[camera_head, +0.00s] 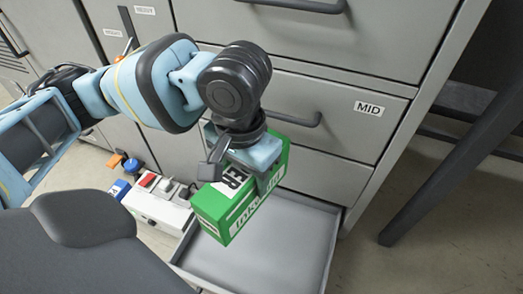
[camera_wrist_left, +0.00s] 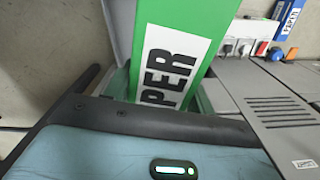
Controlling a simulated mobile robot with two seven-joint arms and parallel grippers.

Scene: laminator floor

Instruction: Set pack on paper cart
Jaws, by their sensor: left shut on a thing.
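The pack (camera_head: 222,205) is a green box with a white label showing the letters "PER". My left gripper (camera_head: 243,172) is shut on its top part and holds it tilted above an open, empty drawer (camera_head: 290,245). In the left wrist view the green pack (camera_wrist_left: 185,20) stands between the fingers, with its label facing the camera. I cannot make out a paper cart in either view. My right gripper is not in view.
A grey cabinet (camera_head: 345,60) with a drawer marked "MID" stands behind the pack. A power strip (camera_head: 155,207) with several plugs lies on the floor to the left. A dark slanted leg (camera_head: 455,160) stands at the right, with bare floor around it.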

